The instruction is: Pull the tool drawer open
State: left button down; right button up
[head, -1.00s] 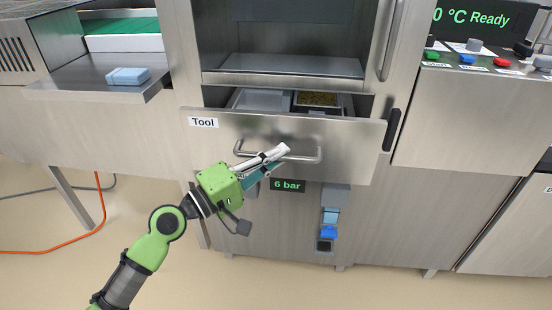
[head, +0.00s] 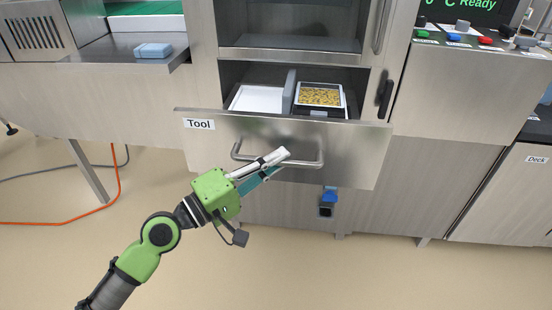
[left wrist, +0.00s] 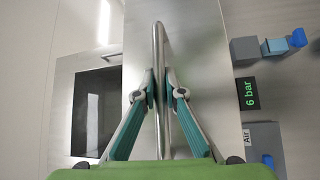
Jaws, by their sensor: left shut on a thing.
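The tool drawer (head: 345,150) has a steel front with a "Tool" label at its upper left and stands partly open. Its bar handle (head: 300,161) runs across the front. My left gripper (head: 284,154) is shut on the handle. In the left wrist view the two fingers of my left gripper (left wrist: 162,90) close on the bar handle (left wrist: 159,50) from both sides. Inside the drawer are a white tray (head: 258,99) at the left and a tray of yellowish pieces (head: 320,97) at the right, with a grey divider between them. My right gripper is not in view.
A blue block (head: 153,50) lies on the steel shelf at the left. A control panel with coloured buttons (head: 455,37) is at the upper right. An orange hose (head: 105,200) lies on the floor at the left. The floor in front is clear.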

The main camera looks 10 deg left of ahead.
pick_arm(q)
jog(key=c, duration=2.1)
grip_release()
jog(key=shift+a, duration=0.1)
jog(key=v, duration=1.2)
jog(key=shift+f, duration=0.1)
